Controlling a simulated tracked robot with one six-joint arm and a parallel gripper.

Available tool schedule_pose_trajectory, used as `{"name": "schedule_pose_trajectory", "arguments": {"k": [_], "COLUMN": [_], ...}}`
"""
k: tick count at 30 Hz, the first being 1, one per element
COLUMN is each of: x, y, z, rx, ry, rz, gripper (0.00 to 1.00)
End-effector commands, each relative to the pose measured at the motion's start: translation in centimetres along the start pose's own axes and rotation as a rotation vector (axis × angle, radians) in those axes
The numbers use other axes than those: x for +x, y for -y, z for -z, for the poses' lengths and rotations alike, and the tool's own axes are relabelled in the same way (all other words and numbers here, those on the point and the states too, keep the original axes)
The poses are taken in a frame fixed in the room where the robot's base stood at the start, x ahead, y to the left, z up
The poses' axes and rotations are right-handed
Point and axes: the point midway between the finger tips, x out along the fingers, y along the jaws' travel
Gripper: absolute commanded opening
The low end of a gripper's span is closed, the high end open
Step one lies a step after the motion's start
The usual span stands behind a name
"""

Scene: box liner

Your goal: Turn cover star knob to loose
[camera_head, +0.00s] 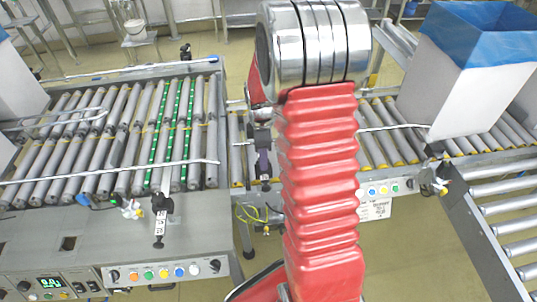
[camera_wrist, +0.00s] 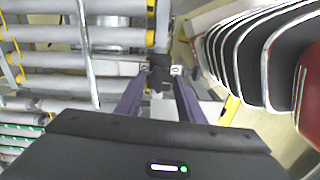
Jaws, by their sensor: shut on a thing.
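The black star knob (camera_wrist: 160,63) sits between my fingertips in the wrist view, at the frame beside the rollers. My gripper (camera_wrist: 160,76) is shut on it, with one purple finger on each side and a small pale marking near each tip. The fingers hide part of the knob, so its turn position cannot be read. In the head view my gripper (camera_head: 263,166) shows small and dark, just left of my red arm, at the gap between the two conveyors. The knob cannot be told apart from it there.
A left roller conveyor (camera_head: 120,130) has a control panel (camera_head: 165,272) and another black knob (camera_head: 162,204) at its front. A white box with a blue liner (camera_head: 480,75) stands on the right conveyor. My arm hides the middle.

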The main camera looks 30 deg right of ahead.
Motion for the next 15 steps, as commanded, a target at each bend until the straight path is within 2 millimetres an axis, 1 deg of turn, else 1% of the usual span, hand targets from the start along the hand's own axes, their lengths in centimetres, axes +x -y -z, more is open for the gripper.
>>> {"name": "schedule_pose_trajectory", "arguments": {"k": [3, 11, 12, 15], "x": [-0.02, -0.02, -0.02, -0.01], "y": [0.04, 0.04, 0.03, 0.03], "z": [0.02, 0.02, 0.02, 0.02], "rx": [0.03, 0.033, 0.033, 0.033], "ry": [0.0, 0.0, 0.0, 0.0], "rz": [0.001, 0.001, 0.001, 0.001], "gripper": [0.12, 0.12, 0.38, 0.45]}}
